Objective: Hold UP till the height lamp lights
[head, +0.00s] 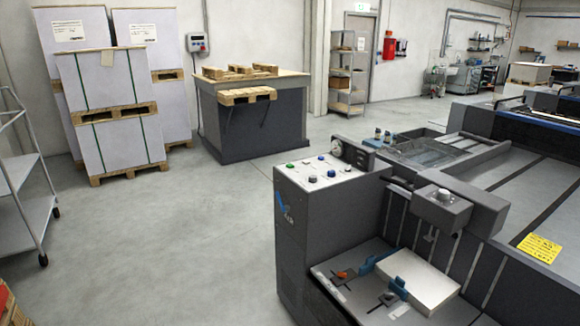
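A grey machine (325,200) stands right of centre. Its sloped top panel (318,171) carries a green button (290,165), a blue button (321,158) and other small knobs. A dark round dial (336,147) sits at the panel's back edge. A small control box (197,42) with a dark display and a red spot hangs on the back wall. Labels are too small to read, so I cannot tell which control is UP or which part is the height lamp. No lamp is clearly lit. Neither of my grippers is in view.
A white paper stack (432,284) lies on the machine's front bed. A dark platform with pallets (255,125) stands at the back centre, beside tall wrapped stacks (112,100). A metal cart (22,180) is at the left. The grey floor (170,240) between is clear.

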